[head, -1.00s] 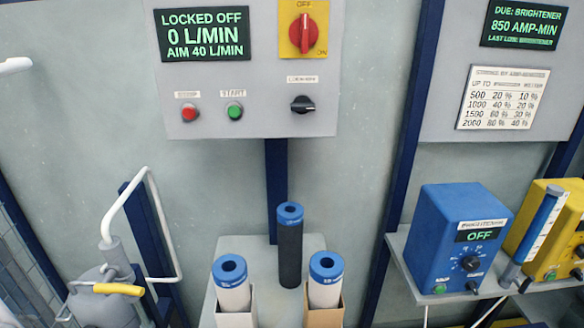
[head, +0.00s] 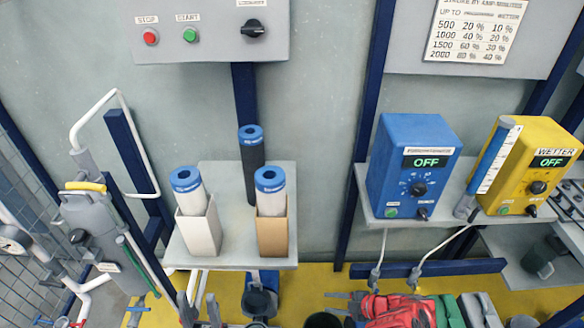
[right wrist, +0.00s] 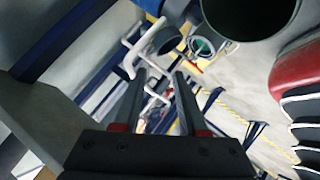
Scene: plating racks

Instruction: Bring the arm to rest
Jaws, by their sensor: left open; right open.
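My left gripper (head: 200,311) shows at the bottom left of the head view, its two dark fingers apart with nothing between them. My right gripper (head: 338,304) shows at the bottom middle of the head view, partly cut off and small. In the right wrist view my right gripper (right wrist: 160,92) has its two dark fingers apart and empty. Neither gripper touches a thing that I can make out.
Blue-capped cartridges, two in boxes (head: 199,230) (head: 272,235), stand on a grey shelf (head: 230,262). A blue unit (head: 412,165) and a yellow unit (head: 530,165) stand on the right shelf. A red item (head: 395,308) lies low, near a dark round container (head: 322,320).

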